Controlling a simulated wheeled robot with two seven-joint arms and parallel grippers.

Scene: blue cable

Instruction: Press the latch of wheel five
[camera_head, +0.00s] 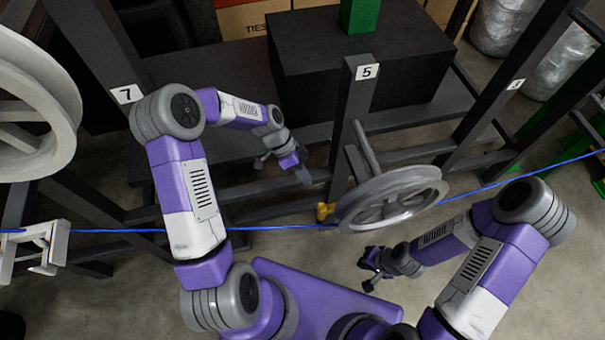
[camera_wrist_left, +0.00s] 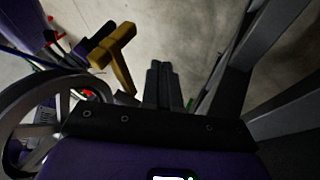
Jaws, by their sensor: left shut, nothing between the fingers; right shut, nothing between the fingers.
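Wheel five (camera_head: 392,198) is a grey spoked wheel on a dark post with a label reading 5 (camera_head: 367,72). Its yellow latch (camera_head: 326,211) sits at the wheel's left side, by the blue cable (camera_head: 270,227). In the left wrist view the latch (camera_wrist_left: 113,55) is a yellow T-shaped handle, left of and beyond my fingers. The wheel's rim (camera_wrist_left: 40,92) shows at the left there. My left gripper (camera_head: 303,176) is shut and empty, up and left of the latch and apart from it; its closed fingers show in the left wrist view (camera_wrist_left: 163,85). My right gripper (camera_head: 370,273) is shut and empty, below the wheel.
Dark frame posts and bars stand around wheel five. A white cable guide (camera_head: 42,246) is at lower left. A black box (camera_head: 360,55) stands behind. Open floor lies below the cable.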

